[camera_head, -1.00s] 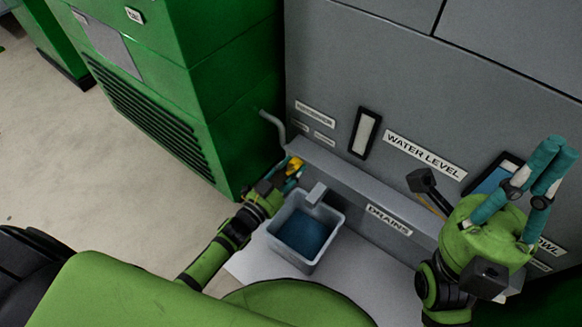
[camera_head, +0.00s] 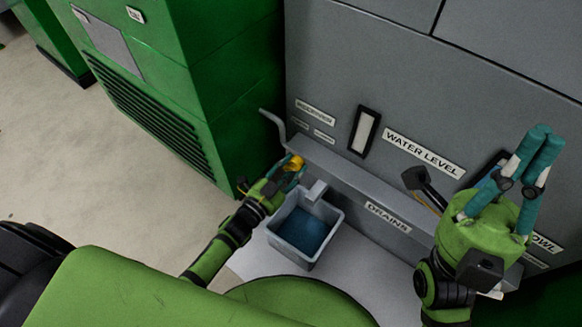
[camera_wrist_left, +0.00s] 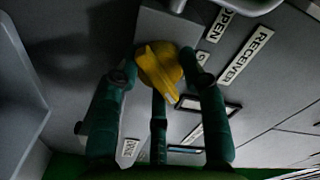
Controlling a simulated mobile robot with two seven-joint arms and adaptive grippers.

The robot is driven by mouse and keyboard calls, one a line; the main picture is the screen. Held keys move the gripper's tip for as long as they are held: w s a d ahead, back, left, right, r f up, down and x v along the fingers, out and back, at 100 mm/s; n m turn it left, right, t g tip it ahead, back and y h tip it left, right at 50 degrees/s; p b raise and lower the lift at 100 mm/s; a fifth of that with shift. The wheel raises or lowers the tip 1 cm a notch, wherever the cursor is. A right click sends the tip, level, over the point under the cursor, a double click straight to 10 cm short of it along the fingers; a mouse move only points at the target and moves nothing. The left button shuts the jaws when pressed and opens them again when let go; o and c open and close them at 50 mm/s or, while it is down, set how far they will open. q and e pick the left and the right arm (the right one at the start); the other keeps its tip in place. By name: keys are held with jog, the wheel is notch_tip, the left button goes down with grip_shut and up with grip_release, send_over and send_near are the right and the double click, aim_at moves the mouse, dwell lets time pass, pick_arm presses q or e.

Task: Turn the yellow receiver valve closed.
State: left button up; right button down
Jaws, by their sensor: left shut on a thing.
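The yellow receiver valve (camera_head: 297,161) is low on the grey machine in the head view, partly hidden by my left gripper (camera_head: 288,174). In the left wrist view the valve handle (camera_wrist_left: 160,68) sits between the teal fingers of my left gripper (camera_wrist_left: 162,82). One finger is on each side and a third is below. The gripper is shut on the handle, whose tapered lever points down and right. RECEIVER and OPEN labels are beside it; another label is partly hidden. My right gripper (camera_head: 526,158) is raised at the right, its fingers nearly parallel and pointing up. Its opening is unclear.
A grey bin (camera_head: 330,238) with dark blue contents stands just right of my left gripper, below a grey ledge (camera_head: 350,178). A bent grey pipe (camera_head: 272,122) is above left. The green cabinet (camera_head: 235,110) is close on the left. Open floor (camera_head: 70,160) lies further left.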

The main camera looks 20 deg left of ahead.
pick_arm(q)
jog(key=shift+w+d+r, duration=0.15)
jog(key=shift+d+r, duration=0.05)
jog(key=shift+r, duration=0.2)
jog(key=o, duration=1.1)
jog(key=shift+o, duration=0.2)
jog(key=shift+f, duration=0.15)
jog(key=shift+a+f, duration=0.1)
jog(key=shift+s+a, duration=0.1)
jog(key=shift+s, duration=0.35)
jog(key=v, duration=1.1)
jog(key=shift+s, duration=0.1)
